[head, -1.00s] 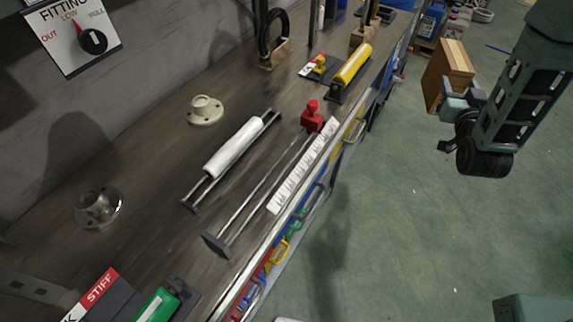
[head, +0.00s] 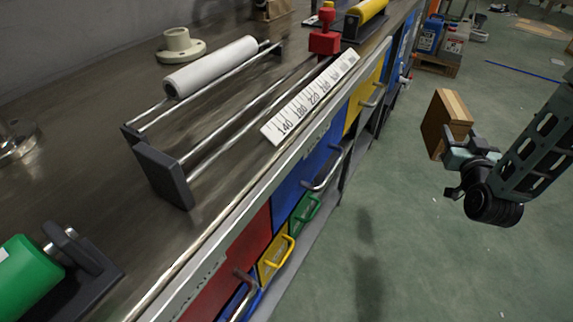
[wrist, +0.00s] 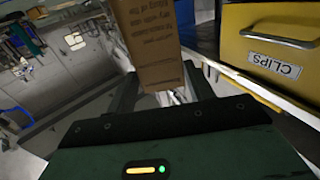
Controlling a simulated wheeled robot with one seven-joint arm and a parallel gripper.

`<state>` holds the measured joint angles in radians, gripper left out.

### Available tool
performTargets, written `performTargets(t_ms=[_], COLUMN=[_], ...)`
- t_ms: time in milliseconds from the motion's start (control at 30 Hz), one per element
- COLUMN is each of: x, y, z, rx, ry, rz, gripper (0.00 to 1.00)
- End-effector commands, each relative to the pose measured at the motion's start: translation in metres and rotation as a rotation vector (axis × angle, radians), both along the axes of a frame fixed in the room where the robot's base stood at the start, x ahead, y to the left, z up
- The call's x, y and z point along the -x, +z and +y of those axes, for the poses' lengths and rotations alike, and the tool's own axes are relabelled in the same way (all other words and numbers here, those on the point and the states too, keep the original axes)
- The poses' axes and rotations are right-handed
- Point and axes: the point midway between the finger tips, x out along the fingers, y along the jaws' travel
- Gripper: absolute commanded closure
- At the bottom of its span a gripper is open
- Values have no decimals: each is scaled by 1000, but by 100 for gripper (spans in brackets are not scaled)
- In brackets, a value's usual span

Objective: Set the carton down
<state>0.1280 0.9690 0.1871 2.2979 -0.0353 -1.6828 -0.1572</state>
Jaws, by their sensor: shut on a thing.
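The carton (head: 441,122) is a brown box with a lighter edge, held in the air over the green floor at the right of the head view. My gripper (head: 450,152) is shut on it, at its lower right side. In the wrist view the carton (wrist: 155,45) stands up between the fingers of my gripper (wrist: 160,92), with printed lines of text on the face toward the camera. The carton's top is cut off there. It is apart from the bench and touches nothing but my gripper.
The workbench (head: 95,170) runs along the left, with a white roller (head: 212,66), a ruled scale (head: 310,97) and a green roller (head: 25,275) on it. Coloured drawers with handles face the floor; a yellow CLIPS drawer (wrist: 270,40) shows close by. The floor (head: 430,260) nearby is clear.

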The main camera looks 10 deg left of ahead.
Motion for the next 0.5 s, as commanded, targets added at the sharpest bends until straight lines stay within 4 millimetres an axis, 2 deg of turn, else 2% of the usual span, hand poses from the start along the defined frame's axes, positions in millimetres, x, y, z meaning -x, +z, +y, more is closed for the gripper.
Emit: performTargets(t_ms=[33, 200, 367, 467, 500], x=[-1, -5, -11, -15, -17], y=[-28, -68, -98, -109, -109], z=[-2, 0, 11, 30, 41], rx=[0, -1, 1, 4, 5], ry=[1, 39, 129, 252, 327], rz=[-4, -6, -8, -11, -11], gripper=[81, 81, 81, 81, 81])
